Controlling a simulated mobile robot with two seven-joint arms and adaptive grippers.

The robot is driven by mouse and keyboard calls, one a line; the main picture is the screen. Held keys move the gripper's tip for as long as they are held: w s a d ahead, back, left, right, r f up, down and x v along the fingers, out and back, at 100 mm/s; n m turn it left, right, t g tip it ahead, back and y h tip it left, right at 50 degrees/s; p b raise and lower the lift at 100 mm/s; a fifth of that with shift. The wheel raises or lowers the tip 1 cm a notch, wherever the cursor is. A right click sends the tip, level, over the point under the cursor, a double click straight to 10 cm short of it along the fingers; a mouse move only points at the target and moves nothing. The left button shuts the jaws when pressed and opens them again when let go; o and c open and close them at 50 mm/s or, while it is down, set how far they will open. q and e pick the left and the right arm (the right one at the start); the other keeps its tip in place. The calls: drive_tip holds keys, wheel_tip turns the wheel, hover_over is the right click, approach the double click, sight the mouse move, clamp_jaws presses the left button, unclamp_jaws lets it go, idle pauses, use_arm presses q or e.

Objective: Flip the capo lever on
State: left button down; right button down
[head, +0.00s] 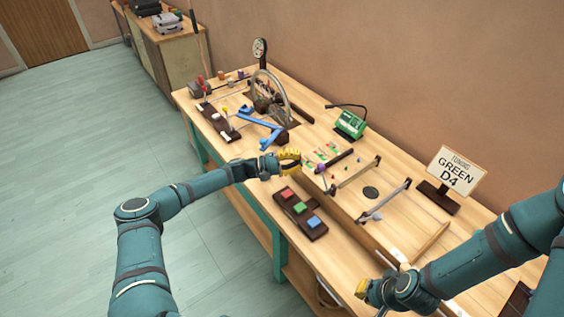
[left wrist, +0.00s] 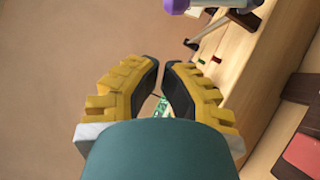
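My left gripper (head: 290,160) hangs over the front of the bench, just behind a dark board with coloured pads. In the left wrist view its yellow fingers (left wrist: 163,68) curve toward each other, with a narrow gap between the tips and nothing held. A purple-topped piece (head: 321,168) stands on the bench beside this gripper, and a purple cap shows at the top of the left wrist view (left wrist: 176,5). I cannot tell for sure which piece is the capo lever. My right gripper (head: 362,290) is low at the bench's front edge, its fingers mostly hidden.
The dark board (head: 300,213) has red, green and blue pads. Metal bridges (head: 358,172) stand on the right half. A blue jointed piece (head: 262,127), a wheel (head: 284,98), a green device (head: 349,124) and a "GREEN D4" sign (head: 457,170) are around. The floor at left is clear.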

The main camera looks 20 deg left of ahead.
use_arm(q)
drive_tip(key=shift+s+d+r+p, duration=0.15)
drive_tip(key=shift+s+d+r, duration=0.1)
drive_tip(key=shift+d, duration=0.5)
drive_tip(key=shift+s+d+r+p, duration=0.1)
drive_tip(key=shift+d+r, duration=0.1)
drive_tip(key=shift+d, duration=0.5)
drive_tip(key=shift+s+d+r+p, duration=0.15)
drive_tip(key=shift+s+d+r, duration=0.1)
drive_tip(key=shift+d, duration=0.5)
use_arm(e)
drive_tip(key=shift+r, duration=0.5)
use_arm(q)
drive_tip(key=shift+d+r+m+g, duration=0.15)
drive_tip(key=shift+r+m+g, duration=0.15)
drive_tip(key=shift+m, duration=0.1)
use_arm(e)
drive_tip(key=shift+r, duration=0.1)
